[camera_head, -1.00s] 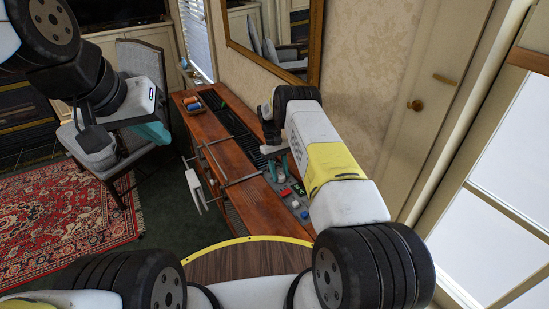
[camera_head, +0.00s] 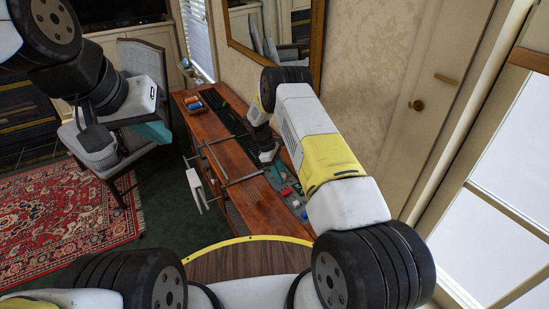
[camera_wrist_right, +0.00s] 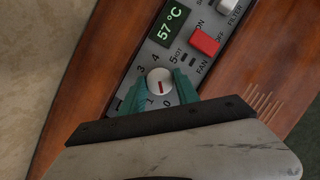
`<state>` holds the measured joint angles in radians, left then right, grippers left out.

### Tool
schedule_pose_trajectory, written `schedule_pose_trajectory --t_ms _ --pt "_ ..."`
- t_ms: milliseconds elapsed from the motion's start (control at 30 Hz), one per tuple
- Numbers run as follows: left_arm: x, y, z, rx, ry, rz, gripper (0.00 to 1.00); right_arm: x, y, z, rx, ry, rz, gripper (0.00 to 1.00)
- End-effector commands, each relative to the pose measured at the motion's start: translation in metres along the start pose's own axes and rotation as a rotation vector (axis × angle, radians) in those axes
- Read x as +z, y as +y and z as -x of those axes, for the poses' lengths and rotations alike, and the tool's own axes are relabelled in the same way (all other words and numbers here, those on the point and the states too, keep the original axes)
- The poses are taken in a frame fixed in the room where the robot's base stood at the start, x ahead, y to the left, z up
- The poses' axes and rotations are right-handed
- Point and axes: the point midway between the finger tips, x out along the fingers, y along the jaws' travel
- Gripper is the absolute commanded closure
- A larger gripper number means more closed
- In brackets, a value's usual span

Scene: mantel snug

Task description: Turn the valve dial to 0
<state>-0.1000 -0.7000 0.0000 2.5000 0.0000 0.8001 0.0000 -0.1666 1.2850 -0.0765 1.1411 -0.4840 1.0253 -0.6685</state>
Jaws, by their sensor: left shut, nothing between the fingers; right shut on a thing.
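The valve dial (camera_wrist_right: 160,82) is a small round white knob with a red pointer line, on a grey panel numbered around it. In the right wrist view the red line points down, toward the gap between 1 and 0; I cannot tell its exact setting. My right gripper (camera_wrist_right: 158,91) is shut on the dial, with a teal finger on each side. In the head view this gripper (camera_head: 276,173) is over the panel, and the dial is too small or hidden to make out. My left gripper (camera_head: 157,132) is shut and empty, off to the left near the chair.
The panel (camera_wrist_right: 127,92) also has a 57 °C display (camera_wrist_right: 170,24), a red fan switch (camera_wrist_right: 205,41) and a filter control at the top. It is set in a wooden counter (camera_head: 213,128) with a dark grille. The wall and mirror (camera_head: 276,45) stand close behind my right arm.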

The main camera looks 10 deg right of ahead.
Motion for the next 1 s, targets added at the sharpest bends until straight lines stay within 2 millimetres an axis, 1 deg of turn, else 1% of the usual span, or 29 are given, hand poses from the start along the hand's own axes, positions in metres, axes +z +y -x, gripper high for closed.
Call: schedule_pose_trajectory --t_ms 200,633,667,700,767,1000 --pt "0.0 0.0 0.0 0.0 0.0 0.0 1.0 -0.0003 0.0003 0.0001 0.02 0.001 0.042 1.0" --pt "0.0 0.0 0.0 0.0 0.0 0.0 1.0 -0.0003 0.0004 0.0 0.023 0.001 0.05 1.0" --pt "0.0 0.0 0.0 0.0 0.0 0.0 1.0 -0.0003 0.0003 -0.0001 0.023 0.001 0.05 0.61" --pt "0.0 0.0 0.0 0.0 0.0 0.0 1.0 -0.0003 0.0003 -0.0001 0.022 0.001 0.05 0.53" --pt "0.0 0.0 0.0 0.0 0.0 0.0 1.0 -0.0002 0.0002 -0.0001 0.022 0.001 0.049 0.41" --pt "0.0 0.0 0.0 0.0 0.0 0.0 1.0 -0.0001 -0.0002 -0.0001 0.021 0.001 0.049 0.41"
